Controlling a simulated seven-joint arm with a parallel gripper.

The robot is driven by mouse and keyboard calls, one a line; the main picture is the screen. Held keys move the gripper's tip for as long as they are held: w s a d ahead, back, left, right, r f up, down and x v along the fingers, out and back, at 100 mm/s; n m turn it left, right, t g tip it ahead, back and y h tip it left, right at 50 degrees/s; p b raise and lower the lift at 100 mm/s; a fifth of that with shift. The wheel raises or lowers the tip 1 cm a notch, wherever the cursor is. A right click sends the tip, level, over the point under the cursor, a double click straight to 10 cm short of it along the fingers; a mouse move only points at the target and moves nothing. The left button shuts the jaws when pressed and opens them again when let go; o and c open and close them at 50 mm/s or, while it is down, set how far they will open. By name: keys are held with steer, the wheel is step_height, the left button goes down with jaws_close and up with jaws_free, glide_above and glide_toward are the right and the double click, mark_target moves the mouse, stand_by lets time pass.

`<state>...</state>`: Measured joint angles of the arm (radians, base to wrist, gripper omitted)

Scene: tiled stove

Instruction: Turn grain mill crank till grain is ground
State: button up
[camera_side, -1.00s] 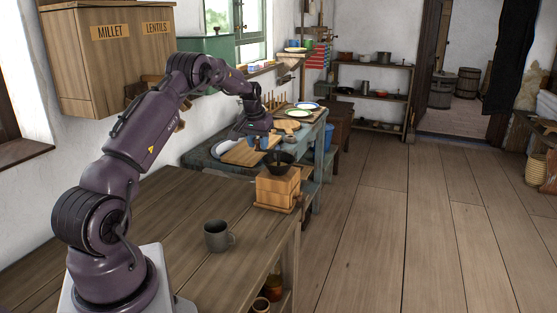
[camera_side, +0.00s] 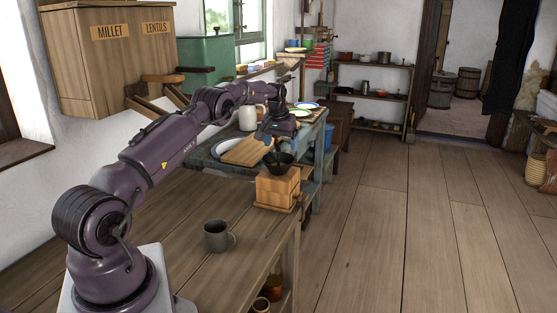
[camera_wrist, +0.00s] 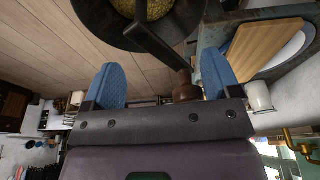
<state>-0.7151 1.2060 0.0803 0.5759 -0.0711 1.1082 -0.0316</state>
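The grain mill (camera_side: 277,190) is a wooden box on the near table with a dark bowl (camera_side: 281,168) on top. In the wrist view the bowl (camera_wrist: 92,22) holds yellowish grain. A dark crank arm (camera_wrist: 158,42) crosses it and ends in a brown wooden knob (camera_wrist: 187,86). My gripper (camera_wrist: 162,80) is open, its two blue fingers well apart. The knob shows between them, closer to the right finger; contact cannot be told. In the side view my gripper (camera_side: 269,145) is just behind and above the bowl, its fingers partly hidden.
Behind the mill, a blue-green table holds a cutting board (camera_side: 246,151), a light jug (camera_side: 247,118) and plates (camera_side: 299,113). A wall cabinet (camera_side: 108,55) hangs above my arm.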

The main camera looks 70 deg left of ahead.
steer(key=w+d, duration=0.3)
steer(key=shift+w+f, duration=0.3)
steer(key=c, duration=0.6)
steer(key=shift+w+d, duration=0.3)
steer(key=shift+w, duration=0.1)
steer(key=shift+c, duration=0.3)
steer(key=shift+r, duration=0.1)
steer(key=shift+c, duration=0.2)
